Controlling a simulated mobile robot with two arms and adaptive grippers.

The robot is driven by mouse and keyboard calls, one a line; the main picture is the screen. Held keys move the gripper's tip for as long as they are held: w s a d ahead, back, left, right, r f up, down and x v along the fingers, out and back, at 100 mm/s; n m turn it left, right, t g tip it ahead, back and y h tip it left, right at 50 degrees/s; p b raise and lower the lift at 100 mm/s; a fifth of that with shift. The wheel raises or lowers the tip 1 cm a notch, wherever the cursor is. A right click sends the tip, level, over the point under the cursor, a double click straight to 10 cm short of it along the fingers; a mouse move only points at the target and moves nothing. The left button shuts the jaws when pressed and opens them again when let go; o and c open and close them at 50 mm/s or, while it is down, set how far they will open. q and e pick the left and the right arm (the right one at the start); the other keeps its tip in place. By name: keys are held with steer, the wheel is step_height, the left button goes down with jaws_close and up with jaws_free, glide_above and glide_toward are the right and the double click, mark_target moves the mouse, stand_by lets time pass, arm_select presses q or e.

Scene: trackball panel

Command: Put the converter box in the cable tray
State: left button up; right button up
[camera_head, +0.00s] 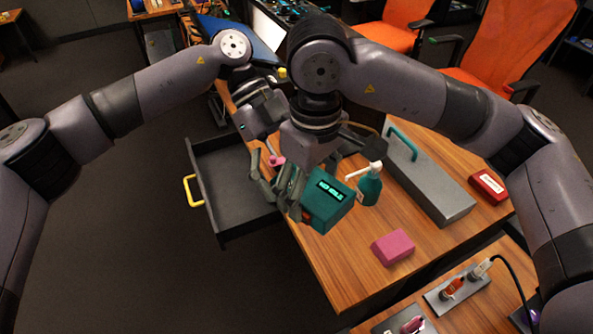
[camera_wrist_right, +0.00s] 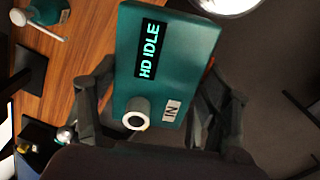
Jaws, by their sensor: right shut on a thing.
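The converter box (camera_head: 327,203) is a teal box with a lit "HD IDLE" display. My right gripper (camera_head: 292,196) is shut on it and holds it over the left part of the wooden table. In the right wrist view the converter box (camera_wrist_right: 160,85) sits tilted between the two fingers, its round connector and "IN" label facing the camera. A dark, open tray-like drawer (camera_head: 222,235) with a yellow handle sticks out left of the table; I cannot tell for sure whether it is the cable tray.
A teal pump bottle (camera_head: 369,188) stands close right of the box. A long grey case (camera_head: 440,192) with a teal handle, a pink block (camera_head: 393,247) and a red box (camera_head: 488,187) lie farther right. Orange chairs (camera_head: 510,45) stand behind. The table's front left is clear.

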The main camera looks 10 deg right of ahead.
mark_target(311, 187)
arm_select(q)
steer(key=shift+d, duration=0.15)
steer(key=c, duration=1.3)
arm_select(e)
steer(key=shift+a, duration=0.15)
arm_select(q)
steer(key=shift+c, duration=0.2)
arm_select(e)
steer(key=o, duration=1.2)
steer(key=shift+r, duration=0.1)
arm_select(q)
steer(key=shift+s, duration=0.1)
arm_select(e)
steer(key=shift+o, duration=0.8)
arm_select(q)
steer(key=shift+f, duration=0.1)
arm_select(e)
steer(key=shift+w, duration=0.1)
arm_select(q)
steer(key=shift+s, duration=0.1)
steer(key=shift+w, duration=0.2)
steer(key=c, duration=0.4)
arm_select(e)
step_height(311, 187, up, 12)
